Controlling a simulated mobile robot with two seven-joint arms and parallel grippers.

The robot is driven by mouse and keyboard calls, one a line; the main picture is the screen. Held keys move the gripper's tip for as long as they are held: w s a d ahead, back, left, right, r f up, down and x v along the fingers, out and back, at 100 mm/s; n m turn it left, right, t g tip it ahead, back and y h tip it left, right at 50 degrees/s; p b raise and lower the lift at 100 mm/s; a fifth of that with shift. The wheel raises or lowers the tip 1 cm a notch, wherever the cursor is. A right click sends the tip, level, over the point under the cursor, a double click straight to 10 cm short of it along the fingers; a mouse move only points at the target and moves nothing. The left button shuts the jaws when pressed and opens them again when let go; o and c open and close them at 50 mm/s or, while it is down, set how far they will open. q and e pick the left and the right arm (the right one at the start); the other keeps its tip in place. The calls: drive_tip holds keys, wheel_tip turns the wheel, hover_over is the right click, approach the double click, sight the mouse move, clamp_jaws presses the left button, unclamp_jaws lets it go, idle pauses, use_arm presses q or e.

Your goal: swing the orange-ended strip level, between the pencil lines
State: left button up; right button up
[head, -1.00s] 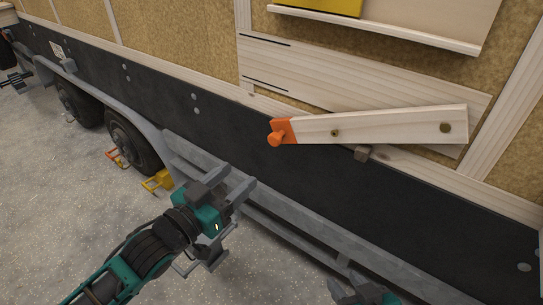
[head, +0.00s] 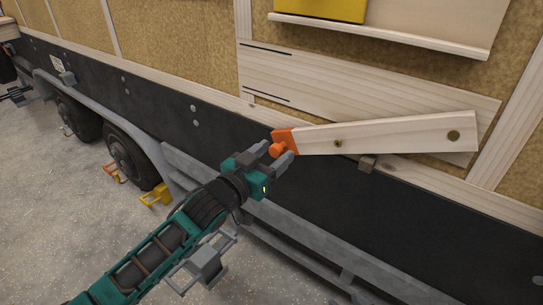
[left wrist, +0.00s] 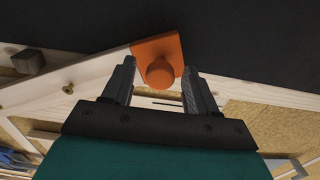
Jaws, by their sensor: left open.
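The wooden strip (head: 400,136) hangs across a pale board (head: 370,90) on the trailer wall, pivoted near its right end. Its orange end (head: 285,143) with a round knob is at the left and sits lower than the right end. Two dark pencil lines (head: 267,94) are on the board's left part, above the orange end. My left gripper (head: 274,155) is open at the orange knob. In the left wrist view the knob (left wrist: 160,73) lies between the two apart fingers (left wrist: 160,85). I cannot tell if they touch it. My right gripper is out of view.
A small brown block (head: 368,162) sticks out below the strip. A wooden ledge with a yellow thing (head: 320,8) is above the board. A grey rail (head: 290,235) runs along the trailer's lower side. Wheels with a yellow chock (head: 155,195) are at left.

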use_arm(q)
clamp_jaws()
idle(0.5)
drive_tip(key=shift+r, duration=0.1)
